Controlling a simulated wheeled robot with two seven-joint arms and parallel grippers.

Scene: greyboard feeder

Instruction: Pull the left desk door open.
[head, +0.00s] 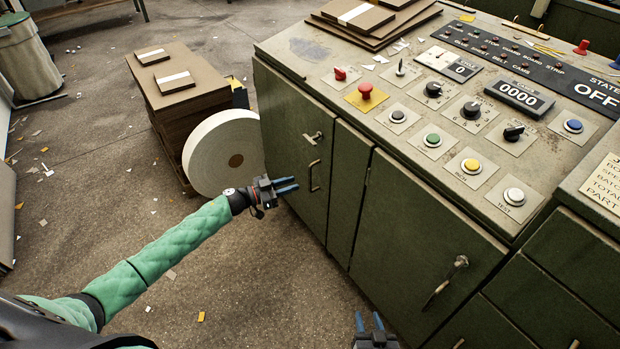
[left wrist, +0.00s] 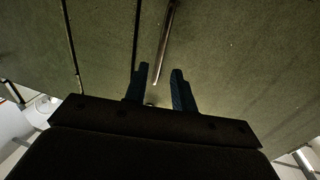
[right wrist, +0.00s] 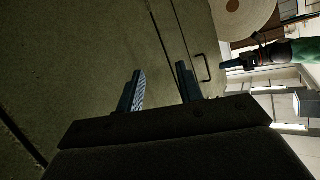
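The left desk door (head: 288,130) is a dark green panel, shut flush with the desk front. It carries a thin upright bar handle (head: 313,176) and a small T-shaped latch (head: 313,138) above it. My left gripper (head: 287,185) is open, its blue fingers just left of the handle in the head view. In the left wrist view the handle (left wrist: 165,45) lies ahead, its near end between the fingertips (left wrist: 158,76); contact cannot be told. The handle also shows in the right wrist view (right wrist: 207,70). My right gripper (head: 368,322) is open and empty, low before the desk.
The desk top (head: 310,60) holds buttons and dials. A right door (head: 410,240) has its own handle (head: 445,280). A white roll (head: 215,150) and stacked board (head: 185,85) stand left of the desk. The floor in front is clear except for scraps.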

